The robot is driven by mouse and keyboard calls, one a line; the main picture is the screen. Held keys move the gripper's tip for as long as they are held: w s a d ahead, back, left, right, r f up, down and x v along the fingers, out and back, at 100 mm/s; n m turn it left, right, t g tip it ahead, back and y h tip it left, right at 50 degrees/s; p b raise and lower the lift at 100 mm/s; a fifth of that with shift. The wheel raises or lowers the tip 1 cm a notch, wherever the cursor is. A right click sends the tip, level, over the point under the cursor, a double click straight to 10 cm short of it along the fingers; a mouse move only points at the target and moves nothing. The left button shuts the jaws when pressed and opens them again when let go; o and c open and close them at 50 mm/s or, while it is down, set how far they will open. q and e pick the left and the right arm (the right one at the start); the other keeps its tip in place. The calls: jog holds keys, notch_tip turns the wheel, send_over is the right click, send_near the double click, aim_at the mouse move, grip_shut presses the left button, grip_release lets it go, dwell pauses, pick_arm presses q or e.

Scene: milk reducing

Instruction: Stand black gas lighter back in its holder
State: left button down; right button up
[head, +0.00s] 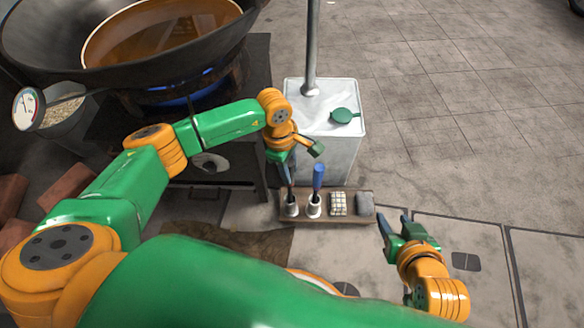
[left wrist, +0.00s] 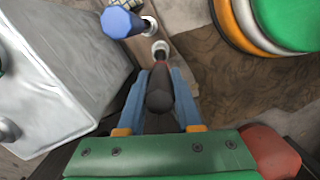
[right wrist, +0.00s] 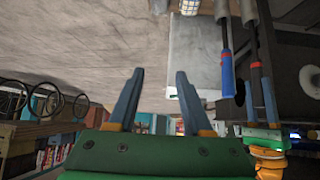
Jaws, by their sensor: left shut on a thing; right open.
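The black gas lighter (left wrist: 159,92) is between the fingers of my left gripper (left wrist: 160,76), which is shut on its black body. In the head view my left gripper (head: 287,170) is above the left white cup (head: 291,209) on a small shelf (head: 325,218). My right gripper (head: 394,224) is open and empty, to the right of the shelf.
A blue-handled tool (head: 318,178) stands in the neighbouring cup (head: 314,208). A white gridded block (head: 338,204) and a grey block (head: 365,205) share the shelf. A white canister (head: 345,110) stands behind it. A wok (head: 150,45) sits over a blue flame. Paving at right is clear.

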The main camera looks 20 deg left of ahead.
jog(key=shift+w+r, duration=0.1)
jog(key=shift+r, duration=0.05)
pick_arm(q)
jog(key=c, duration=0.5)
grip_release()
jog(key=shift+r, duration=0.1)
jog(key=r+p, duration=0.1)
jog(key=r, duration=0.2)
jog(key=shift+w+a+r+p, duration=0.1)
jog(key=shift+a+r+p, duration=0.15)
jog(key=shift+p, duration=0.1)
notch_tip(320, 180, up, 2)
jog(key=shift+a+r+p, duration=0.1)
jog(key=shift+r+p, duration=0.15)
jog(key=shift+p, duration=0.2)
jog(key=shift+r, duration=0.5)
pick_arm(e)
jog(key=s+d+f+g+h, duration=0.1)
jog(key=s+d+f+g, duration=0.1)
jog(key=s+f+g, duration=0.3)
jog(key=shift+s+f+g, duration=0.3)
jog(key=shift+s+f, duration=1)
jog(key=shift+s, duration=0.4)
jog(key=shift+d, duration=0.1)
